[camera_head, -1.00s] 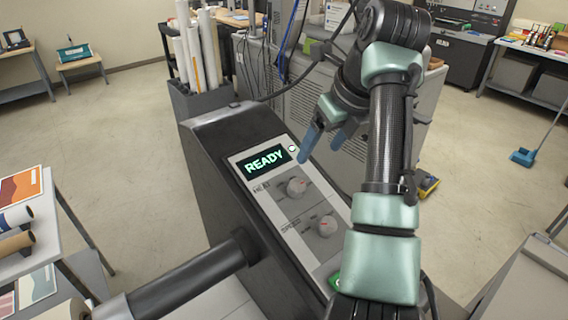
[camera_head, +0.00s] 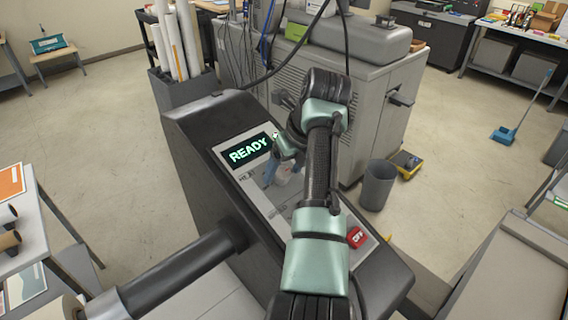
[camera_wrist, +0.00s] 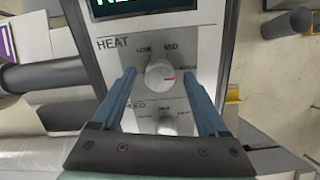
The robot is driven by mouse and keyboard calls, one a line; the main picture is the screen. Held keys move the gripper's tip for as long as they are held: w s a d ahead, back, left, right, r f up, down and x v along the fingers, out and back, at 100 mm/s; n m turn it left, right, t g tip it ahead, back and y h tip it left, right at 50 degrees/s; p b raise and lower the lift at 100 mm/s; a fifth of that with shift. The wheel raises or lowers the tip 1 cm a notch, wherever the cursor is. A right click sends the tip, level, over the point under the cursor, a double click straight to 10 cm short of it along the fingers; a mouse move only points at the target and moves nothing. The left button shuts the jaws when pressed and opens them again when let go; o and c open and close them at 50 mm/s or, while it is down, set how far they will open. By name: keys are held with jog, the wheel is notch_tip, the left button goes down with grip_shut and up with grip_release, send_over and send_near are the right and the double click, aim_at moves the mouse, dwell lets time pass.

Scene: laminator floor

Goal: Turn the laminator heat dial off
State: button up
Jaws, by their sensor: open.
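The heat dial (camera_wrist: 160,74) is a round light-grey knob on the laminator's pale control panel (camera_wrist: 205,45). Its red mark points right, just below the HIGH label; LOW and MID are printed above it. My gripper (camera_wrist: 157,76) is open, with one blue finger on each side of the dial in the wrist view. I cannot tell whether the fingers touch it. In the head view my gripper (camera_head: 277,180) is over the panel, and my arm hides much of the dials. The display (camera_head: 249,149) reads READY.
A second dial, for speed (camera_wrist: 166,126), sits below the heat dial, partly hidden by my gripper. A red OFF button (camera_head: 357,238) is at the panel's lower end. A dark roller (camera_head: 180,272) juts out left. A grey bin (camera_head: 377,186) stands on the floor at right.

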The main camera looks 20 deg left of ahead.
jog(key=shift+w+a+f, duration=0.1)
jog(key=shift+a+f, duration=0.05)
jog(key=shift+f, duration=0.2)
jog(key=shift+r, duration=0.1)
grip_shut()
